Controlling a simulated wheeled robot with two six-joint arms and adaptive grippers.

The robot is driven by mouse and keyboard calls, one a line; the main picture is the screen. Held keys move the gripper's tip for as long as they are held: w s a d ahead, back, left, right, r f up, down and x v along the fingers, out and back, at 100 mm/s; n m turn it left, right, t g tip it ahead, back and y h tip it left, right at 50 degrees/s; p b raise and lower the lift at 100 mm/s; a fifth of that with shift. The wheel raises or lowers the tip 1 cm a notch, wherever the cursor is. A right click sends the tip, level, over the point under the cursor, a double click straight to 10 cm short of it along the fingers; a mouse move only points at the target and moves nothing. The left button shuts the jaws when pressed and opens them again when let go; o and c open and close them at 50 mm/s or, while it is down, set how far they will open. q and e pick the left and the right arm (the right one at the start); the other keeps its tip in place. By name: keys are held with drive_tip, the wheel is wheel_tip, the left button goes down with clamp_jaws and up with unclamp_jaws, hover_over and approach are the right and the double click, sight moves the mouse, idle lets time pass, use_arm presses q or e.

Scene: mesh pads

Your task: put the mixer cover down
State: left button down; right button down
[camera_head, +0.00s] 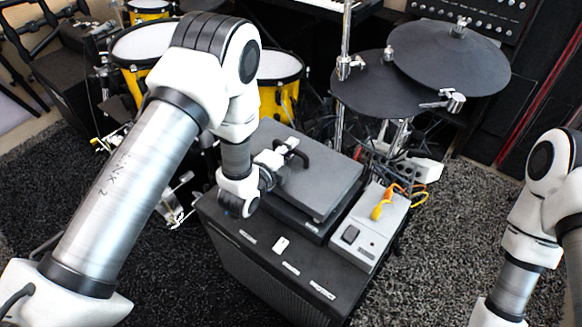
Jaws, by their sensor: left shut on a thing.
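The mixer cover (326,186) is a flat dark grey panel over a black base on top of a large black cabinet (290,272). My left gripper (298,156) is at the cover's left rear part and is shut on it; its black fingers show there, but the exact grip is small and partly hidden by my wrist.
A light grey switch box (368,240) with a yellow-orange plug (381,207) sits right of the cover. A small white item (281,245) lies on the cabinet's front. Yellow drums (279,98) and black cymbal pads (448,58) stand behind. Grey carpet (440,250) is clear at right.

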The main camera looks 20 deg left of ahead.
use_arm(q)
wheel_tip(320, 180, down, 4)
drive_tip(key=shift+r+b, duration=0.1)
drive_tip(key=shift+b, duration=0.3)
drive_tip(key=shift+s, duration=0.1)
drive_tip(key=c, duration=1.2)
unclamp_jaws()
drive_tip(key=shift+f, duration=0.2)
drive_tip(key=shift+o, duration=0.2)
drive_tip(key=shift+r, duration=0.1)
